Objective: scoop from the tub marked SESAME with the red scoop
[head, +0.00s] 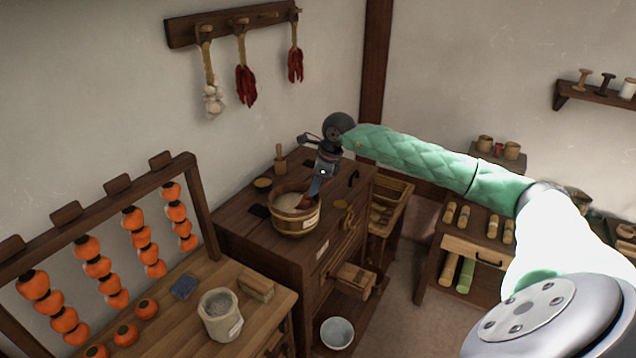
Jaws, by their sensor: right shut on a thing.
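A round wooden tub (284,226) stands on top of the dark wooden cabinet, with pale grainy stuff inside. My right gripper (316,188) points down over the right part of this tub and is shut on the handle of a scoop. The reddish-brown scoop (306,201) has its bowl inside the tub's rim, at the pale contents; how deep it sits I cannot tell. The lettering on the containers is too small to read. My left gripper is not in view.
A small yellow dish (263,184) and a wooden pestle-like thing (280,160) stand behind the tub on the cabinet (243,228). A rack with strung orange fruit (97,266) is at left. A white bowl (337,333) sits low down. Shelves are at right.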

